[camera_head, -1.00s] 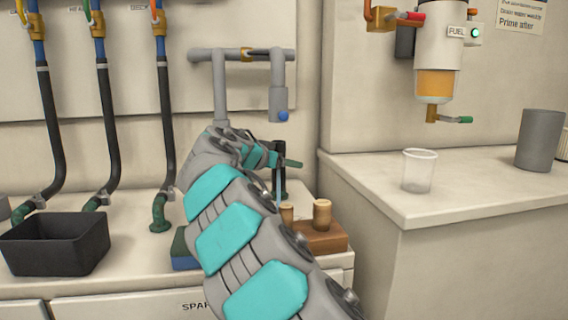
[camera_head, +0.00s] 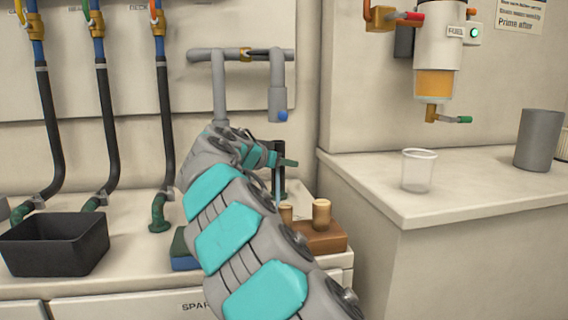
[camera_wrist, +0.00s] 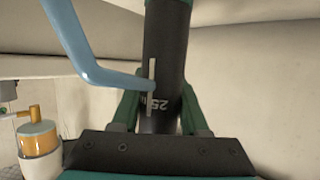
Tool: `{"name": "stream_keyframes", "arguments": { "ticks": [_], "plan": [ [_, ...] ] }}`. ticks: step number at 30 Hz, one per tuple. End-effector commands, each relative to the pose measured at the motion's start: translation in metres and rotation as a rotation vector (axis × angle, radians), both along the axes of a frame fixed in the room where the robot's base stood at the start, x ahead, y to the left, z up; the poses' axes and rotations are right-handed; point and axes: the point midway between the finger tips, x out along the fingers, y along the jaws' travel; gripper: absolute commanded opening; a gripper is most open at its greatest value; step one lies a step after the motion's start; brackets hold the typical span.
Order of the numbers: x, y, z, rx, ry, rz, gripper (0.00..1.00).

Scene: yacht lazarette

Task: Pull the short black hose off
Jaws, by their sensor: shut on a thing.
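The short black hose (camera_head: 280,178) stands upright at the back of the counter, below the grey pipe's downturned end, partly hidden by my arm. In the wrist view the black hose (camera_wrist: 165,50) carries a white mark and the figure 25. My gripper (camera_wrist: 160,105) has its green fingers on both sides of the hose, shut on it. A light blue bent rod (camera_wrist: 88,60) passes close in front of the hose. The hose's lower end is hidden.
A wooden block with pegs (camera_head: 322,232) stands at the counter's front right. A black bin (camera_head: 55,245) and several long hoses (camera_head: 110,125) are at left. The grey overhead pipe (camera_head: 220,85) stands close above my gripper. A clear cup (camera_head: 418,170) sits on the right counter.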

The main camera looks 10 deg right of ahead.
Motion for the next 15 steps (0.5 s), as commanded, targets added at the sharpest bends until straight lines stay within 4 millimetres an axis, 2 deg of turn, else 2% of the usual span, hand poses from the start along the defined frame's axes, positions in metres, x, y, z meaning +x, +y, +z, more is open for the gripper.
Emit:
{"name": "stream_keyframes", "arguments": {
  "ticks": [15],
  "plan": [
    [0.000, 0.001, 0.015, -0.001, -0.004, 0.002, 0.00]
  ]
}}
